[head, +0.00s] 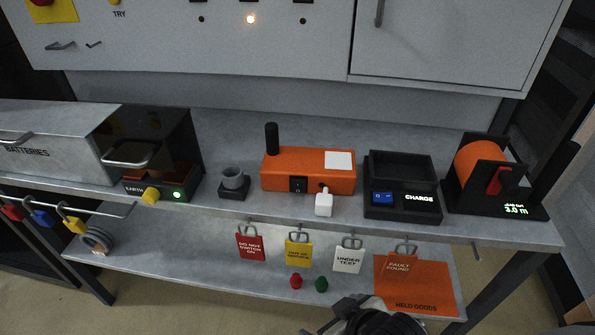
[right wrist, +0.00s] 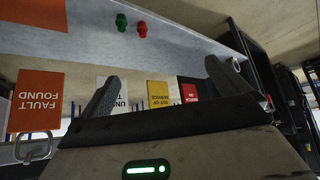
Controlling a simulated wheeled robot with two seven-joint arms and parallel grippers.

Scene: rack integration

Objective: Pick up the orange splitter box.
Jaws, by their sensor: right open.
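The orange splitter box (head: 283,163) sits on the grey upper shelf in the middle of the head view. It has a black upright post at its back left, a white label on top, a black switch on its front and a white plug at its front right. My right gripper (head: 345,315) is partly in view at the bottom edge, below and in front of the shelf, well apart from the box. In the right wrist view its two fingers (right wrist: 160,85) are spread with nothing between them. The box is not visible in that view. My left gripper is not in view.
A black charger tray (head: 403,207) stands right of the box, then an orange reel (head: 480,162). A grey cup (head: 233,180) and an earth box (head: 160,185) stand left. Hanging tags (head: 299,252) line the shelf's front edge. The lower shelf holds red and green knobs (head: 297,281).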

